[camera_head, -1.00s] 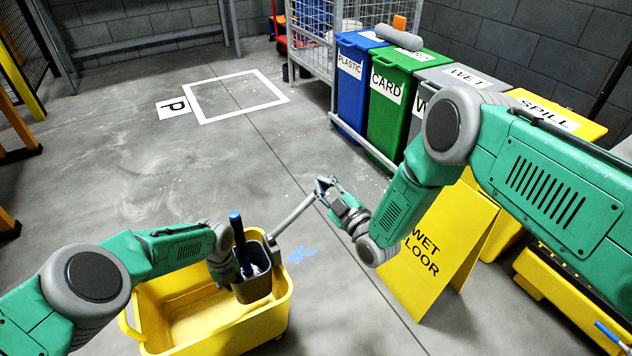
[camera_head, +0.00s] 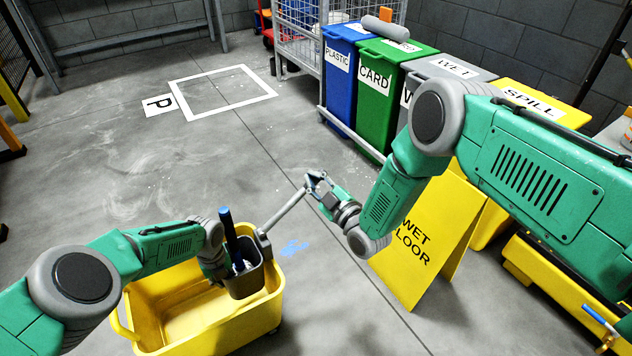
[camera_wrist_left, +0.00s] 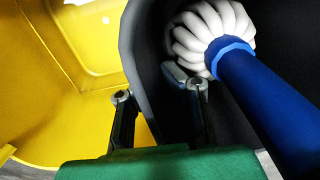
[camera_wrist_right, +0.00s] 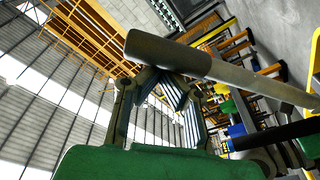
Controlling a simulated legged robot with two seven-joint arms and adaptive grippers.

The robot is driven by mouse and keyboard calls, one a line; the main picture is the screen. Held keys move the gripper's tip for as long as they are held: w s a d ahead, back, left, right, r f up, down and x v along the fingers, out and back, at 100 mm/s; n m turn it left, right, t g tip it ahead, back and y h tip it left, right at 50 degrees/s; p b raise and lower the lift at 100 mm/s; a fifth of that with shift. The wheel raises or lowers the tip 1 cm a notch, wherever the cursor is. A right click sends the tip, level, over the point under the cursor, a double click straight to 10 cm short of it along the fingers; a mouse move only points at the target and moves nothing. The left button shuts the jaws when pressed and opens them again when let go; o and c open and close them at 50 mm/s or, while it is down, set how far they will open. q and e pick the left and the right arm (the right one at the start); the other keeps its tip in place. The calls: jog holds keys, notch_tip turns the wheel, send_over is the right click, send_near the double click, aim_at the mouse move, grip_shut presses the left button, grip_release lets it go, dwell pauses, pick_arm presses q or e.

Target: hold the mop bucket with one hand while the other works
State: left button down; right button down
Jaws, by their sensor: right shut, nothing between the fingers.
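The yellow mop bucket (camera_head: 205,328) stands on the floor at lower left, with a dark grey wringer (camera_head: 247,286) at its right end. A blue mop handle (camera_head: 229,232) stands up from the wringer; the white mop head (camera_wrist_left: 205,28) shows in the left wrist view. My left gripper (camera_head: 222,276) is at the wringer, with the wringer's wall between its fingers (camera_wrist_left: 160,100); its tips are partly hidden, so grip is unclear. The grey wringer lever (camera_head: 285,212) slants up right. My right gripper (camera_head: 317,181) is shut and empty at the lever's end, close against its dark grip (camera_wrist_right: 168,54).
A yellow wet floor sign (camera_head: 420,245) stands right of my right gripper. Blue (camera_head: 342,85), green (camera_head: 385,110) and grey bins and a yellow spill bin (camera_head: 535,97) line the back right. A white floor square (camera_head: 222,92) marks clear floor at the back.

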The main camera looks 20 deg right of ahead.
aim_at(235, 250)
jog(key=a+r, duration=0.2)
jog(key=r, duration=0.1)
jog(key=shift+w+a+r, duration=0.15)
jog(key=shift+w+a, duration=0.05)
pick_arm(q)
jog(key=shift+f, duration=0.1)
pick_arm(e)
jog(key=v, duration=1)
jog(key=shift+f, duration=0.2)
pick_arm(q)
jog(key=shift+w, duration=0.1)
dwell(0.7)
jog(key=c, duration=1.6)
grip_release()
jog(key=shift+c, duration=0.2)
notch_tip(235, 250, up, 12)
jog(key=shift+f, duration=0.1)
pick_arm(e)
jog(key=shift+s, duration=0.1)
